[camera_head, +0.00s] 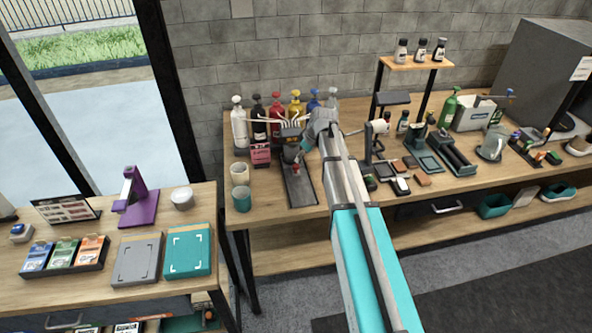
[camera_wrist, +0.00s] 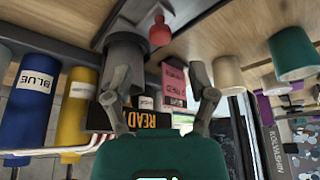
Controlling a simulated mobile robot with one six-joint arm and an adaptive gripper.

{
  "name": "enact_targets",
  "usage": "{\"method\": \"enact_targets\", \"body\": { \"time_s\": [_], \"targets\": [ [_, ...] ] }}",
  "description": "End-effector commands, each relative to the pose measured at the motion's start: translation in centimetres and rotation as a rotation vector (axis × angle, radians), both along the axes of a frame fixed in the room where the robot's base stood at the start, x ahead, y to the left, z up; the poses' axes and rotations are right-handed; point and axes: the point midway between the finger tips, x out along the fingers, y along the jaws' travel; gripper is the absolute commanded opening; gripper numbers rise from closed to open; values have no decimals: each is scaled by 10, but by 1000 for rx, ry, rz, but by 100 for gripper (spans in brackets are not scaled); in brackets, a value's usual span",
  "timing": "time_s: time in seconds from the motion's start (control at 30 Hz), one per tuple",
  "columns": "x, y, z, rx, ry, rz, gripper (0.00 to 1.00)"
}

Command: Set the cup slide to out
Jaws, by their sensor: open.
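The cup slide (camera_head: 301,190) is a dark narrow rail on the workbench, running toward the front edge. A grey cup (camera_head: 290,153) stands at its back end, with a small red knob (camera_head: 296,169) beside it. The wrist view is upside down; in it the cup (camera_wrist: 126,52) hangs behind my left finger, and the red knob (camera_wrist: 159,31) is beyond the fingertips. My gripper (camera_wrist: 158,72) is open with nothing held between its fingers. In the head view my gripper (camera_head: 305,145) is at the back end of the slide, close to the cup; contact cannot be told.
Several pump bottles (camera_head: 276,113) stand against the wall behind. A pink box (camera_head: 261,155) and stacked cups (camera_head: 240,173) stand left of the slide. A dark READY sign (camera_wrist: 130,118) is close to my gripper. Small brushes and blocks lie on the right.

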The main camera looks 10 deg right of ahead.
Motion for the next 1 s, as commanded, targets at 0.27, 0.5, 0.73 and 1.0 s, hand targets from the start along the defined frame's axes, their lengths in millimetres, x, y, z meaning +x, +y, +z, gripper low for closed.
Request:
{"method": "enact_targets", "body": {
  "time_s": [0.27,0.5,0.73,1.0],
  "targets": [
    [7,7,-26,0,0,1,72],
    [12,13,-44,0,0,1,72],
    [16,17,-57,0,0,1,72],
    [18,19,-61,0,0,1,72]
  ]
}}
